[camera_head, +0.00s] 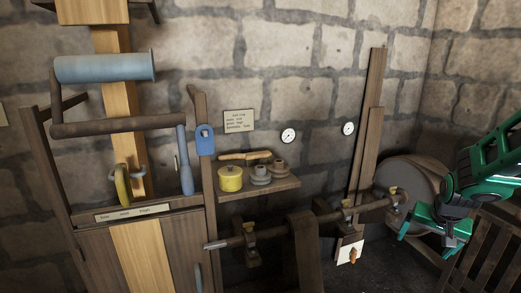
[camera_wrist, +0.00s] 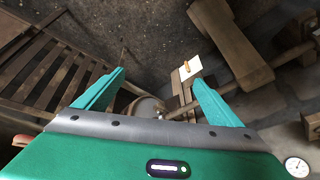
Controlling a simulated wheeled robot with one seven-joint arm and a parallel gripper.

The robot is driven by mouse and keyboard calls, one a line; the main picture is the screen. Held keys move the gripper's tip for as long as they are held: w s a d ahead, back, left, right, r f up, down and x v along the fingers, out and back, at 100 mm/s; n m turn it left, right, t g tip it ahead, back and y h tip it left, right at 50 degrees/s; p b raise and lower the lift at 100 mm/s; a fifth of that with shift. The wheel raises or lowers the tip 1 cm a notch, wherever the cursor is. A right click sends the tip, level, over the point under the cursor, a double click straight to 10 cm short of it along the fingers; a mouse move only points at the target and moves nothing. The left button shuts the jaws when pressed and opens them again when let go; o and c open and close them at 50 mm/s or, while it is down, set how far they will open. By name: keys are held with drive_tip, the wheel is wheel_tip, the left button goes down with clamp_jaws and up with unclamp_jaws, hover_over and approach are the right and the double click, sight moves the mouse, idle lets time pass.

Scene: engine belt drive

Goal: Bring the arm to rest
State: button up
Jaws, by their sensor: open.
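My gripper (camera_head: 431,243) is green and hangs at the right side of the head view, in front of a large round wheel (camera_head: 405,180). In the wrist view my gripper (camera_wrist: 160,92) shows two green fingers spread well apart, with nothing between them held. Past the fingertips are the stone floor, a wooden slatted frame and a small pale plate with a wooden peg (camera_wrist: 190,68).
A horizontal shaft (camera_head: 290,228) with brackets runs left of my gripper. A shelf (camera_head: 262,189) holds a yellow pot (camera_head: 230,178) and small grey pulleys. A slatted wooden frame (camera_head: 497,250) stands close at the right. Two dials hang on the stone wall.

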drive_tip(key=s+a+r+g+y, duration=0.1)
drive_tip(key=s+a+r+g, duration=0.1)
drive_tip(key=s, duration=1.2)
drive_tip(key=s+a+r+g+y, duration=0.1)
drive_tip(key=s+a+r, duration=0.3)
drive_tip(key=s, duration=1)
drive_tip(key=shift+s+a+r+n+g, duration=0.15)
drive_tip(key=shift+s+r+n+g, duration=0.2)
drive_tip(key=shift+g, duration=0.35)
